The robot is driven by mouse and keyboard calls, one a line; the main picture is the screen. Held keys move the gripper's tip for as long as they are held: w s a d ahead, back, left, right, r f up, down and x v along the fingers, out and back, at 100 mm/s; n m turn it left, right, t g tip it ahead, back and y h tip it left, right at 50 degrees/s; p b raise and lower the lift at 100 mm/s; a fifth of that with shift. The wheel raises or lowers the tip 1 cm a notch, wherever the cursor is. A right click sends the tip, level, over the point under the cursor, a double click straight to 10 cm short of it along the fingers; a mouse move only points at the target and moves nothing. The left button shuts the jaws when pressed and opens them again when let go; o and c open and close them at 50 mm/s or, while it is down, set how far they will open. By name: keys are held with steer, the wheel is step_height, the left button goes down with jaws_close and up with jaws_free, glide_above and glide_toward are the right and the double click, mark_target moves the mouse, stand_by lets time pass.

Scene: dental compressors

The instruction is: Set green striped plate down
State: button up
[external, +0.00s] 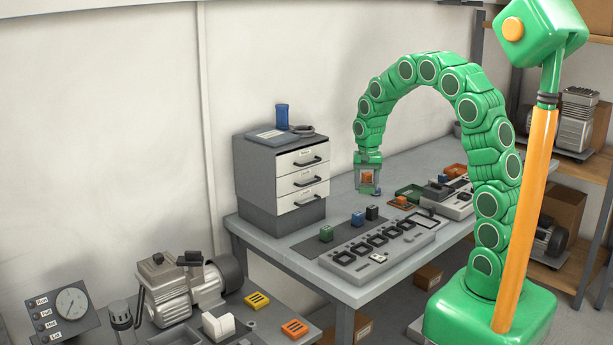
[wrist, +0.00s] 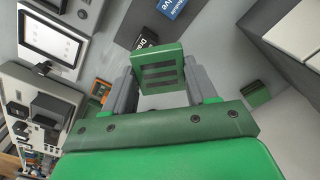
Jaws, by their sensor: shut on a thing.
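My gripper (wrist: 162,78) is shut on the green striped plate (wrist: 158,66), a small green piece with dark stripes on its face, held between the two fingers in the wrist view. In the external view my gripper (external: 368,186) hangs above the grey workbench (external: 290,246), towards its back edge. An orange-brown patch shows between the fingers there; I cannot tell whether it belongs to the plate. The plate appears clear of the bench, with its underside hidden.
Green (external: 326,233), blue (external: 357,218) and black (external: 372,212) blocks stand behind a grey panel (external: 385,243) with several dark rings. A drawer cabinet (external: 283,178) stands left. A green tray (external: 408,191) and an orange piece (external: 402,202) lie right of my gripper.

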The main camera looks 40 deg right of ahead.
steer(key=w+f, duration=0.2)
steer(key=w, duration=0.2)
glide_above(348, 210)
steer(key=s, duration=0.1)
step_height(348, 210, down, 4)
steer(key=shift+s, duration=0.15)
steer(key=shift+w+d+f, duration=0.1)
steer(key=shift+w+f, duration=0.5)
steer(key=shift+f, duration=1.75)
steer(key=shift+f, duration=0.15)
steer(key=o, duration=1.1)
